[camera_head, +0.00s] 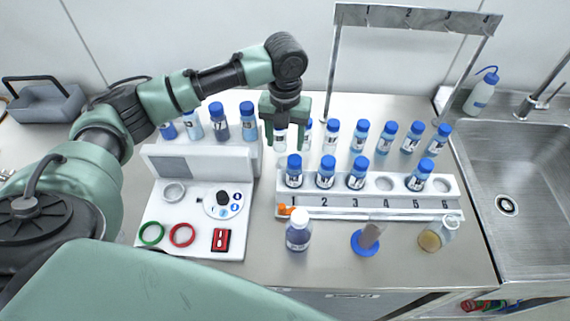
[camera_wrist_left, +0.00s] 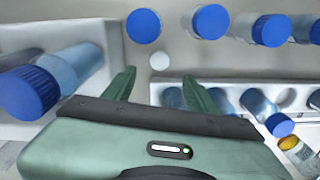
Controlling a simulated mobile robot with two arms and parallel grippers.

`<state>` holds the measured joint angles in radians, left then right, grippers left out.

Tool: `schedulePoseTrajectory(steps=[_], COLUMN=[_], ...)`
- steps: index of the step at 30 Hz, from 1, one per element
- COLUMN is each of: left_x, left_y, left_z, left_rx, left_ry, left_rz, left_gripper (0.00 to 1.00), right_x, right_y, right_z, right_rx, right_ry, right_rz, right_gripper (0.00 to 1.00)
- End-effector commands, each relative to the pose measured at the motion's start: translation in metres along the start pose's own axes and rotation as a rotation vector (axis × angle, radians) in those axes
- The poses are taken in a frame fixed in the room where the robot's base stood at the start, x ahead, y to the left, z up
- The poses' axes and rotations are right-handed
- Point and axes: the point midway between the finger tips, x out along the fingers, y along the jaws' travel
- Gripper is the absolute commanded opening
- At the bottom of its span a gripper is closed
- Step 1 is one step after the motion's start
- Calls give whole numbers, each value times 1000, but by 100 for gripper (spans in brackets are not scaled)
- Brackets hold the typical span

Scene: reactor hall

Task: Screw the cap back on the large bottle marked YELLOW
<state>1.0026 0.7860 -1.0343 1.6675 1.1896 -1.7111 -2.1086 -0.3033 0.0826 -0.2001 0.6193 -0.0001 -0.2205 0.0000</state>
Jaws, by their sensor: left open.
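My left gripper (camera_head: 287,142) is open and points down behind the white rack, its fingers on either side of a small white-topped bottle (camera_head: 281,137). In the left wrist view, a round white top (camera_wrist_left: 159,61) shows beyond the gap between the open fingers (camera_wrist_left: 160,92). I see no gripped object. A larger bottle with dark blue-violet contents (camera_head: 298,237) stands upright in front of the rack, with a pale top. Its label is too small to read, so I cannot tell whether it is marked YELLOW. No loose cap is clearly identifiable. My right gripper is not in view.
The numbered white rack (camera_head: 402,208) holds several blue-capped bottles, with more standing behind it. A white device (camera_head: 205,200) with rings and a red block is at left. A blue-based vessel (camera_head: 368,240) and a flask (camera_head: 437,235) stand in front. A sink (camera_head: 515,160) is at right.

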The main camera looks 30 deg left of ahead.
Motion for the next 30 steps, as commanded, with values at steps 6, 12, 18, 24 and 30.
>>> schedulePoseTrajectory(steps=[6, 12, 18, 24, 30], left_x=[1, 3, 23, 27, 33], left_y=[0, 0, 0, 0, 0], left_z=[0, 0, 0, 0, 1], left_rx=[0, 0, -1, 0, -1], left_ry=[0, 1, 3, 0, 2], left_rz=[0, 0, 1, 0, 1], left_gripper=[57, 57, 57, 57, 57], right_x=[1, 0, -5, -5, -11], right_y=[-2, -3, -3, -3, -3], right_z=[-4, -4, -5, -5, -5], right_rx=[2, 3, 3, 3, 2], right_ry=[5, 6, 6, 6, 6], right_rz=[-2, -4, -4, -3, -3], right_gripper=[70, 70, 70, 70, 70])
